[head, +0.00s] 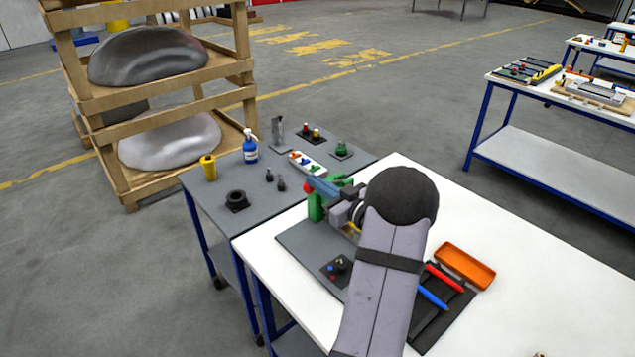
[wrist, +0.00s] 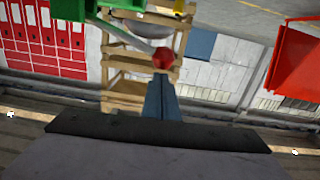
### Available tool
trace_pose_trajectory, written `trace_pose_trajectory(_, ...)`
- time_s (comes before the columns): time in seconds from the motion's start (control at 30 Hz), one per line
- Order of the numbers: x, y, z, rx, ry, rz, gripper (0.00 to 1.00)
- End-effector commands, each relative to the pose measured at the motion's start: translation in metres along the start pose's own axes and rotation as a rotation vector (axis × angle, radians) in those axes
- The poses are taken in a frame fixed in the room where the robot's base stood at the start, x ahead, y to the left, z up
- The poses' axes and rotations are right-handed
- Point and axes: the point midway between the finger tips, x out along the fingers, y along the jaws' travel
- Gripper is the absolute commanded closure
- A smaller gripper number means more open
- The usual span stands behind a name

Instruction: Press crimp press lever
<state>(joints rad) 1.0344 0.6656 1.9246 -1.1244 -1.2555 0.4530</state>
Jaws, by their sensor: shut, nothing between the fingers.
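The crimp press (head: 316,206) has a green frame and stands at the left part of the white table, partly hidden behind my arm. My gripper (head: 310,183) reaches over it with its blue-grey fingers shut and empty. In the wrist view my gripper (wrist: 161,80) points at a round red knob (wrist: 163,58), which looks like the end of the press lever. The knob lies just beyond the fingertips; I cannot tell whether they touch. A green part of the press (wrist: 90,14) shows at the upper left there.
A grey side table (head: 215,190) holds a blue bottle (head: 250,148), a yellow cup (head: 208,167) and small parts. An orange tray (head: 465,266) and red and blue tools (head: 433,297) lie right of my arm.

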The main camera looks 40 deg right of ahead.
Motion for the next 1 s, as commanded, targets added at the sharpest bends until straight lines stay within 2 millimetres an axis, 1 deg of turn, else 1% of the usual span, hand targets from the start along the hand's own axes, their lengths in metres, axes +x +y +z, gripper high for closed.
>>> trace_pose_trajectory(0.27,0.000,-0.002,0.004,-0.015,-0.001,0.001,1.00)
trace_pose_trajectory(0.47,0.001,-0.007,0.017,-0.082,0.000,0.004,1.00)
trace_pose_trajectory(0.73,0.002,-0.019,0.048,-0.261,0.000,0.012,1.00)
trace_pose_trajectory(1.0,0.004,-0.025,0.082,-0.473,-0.001,0.023,1.00)
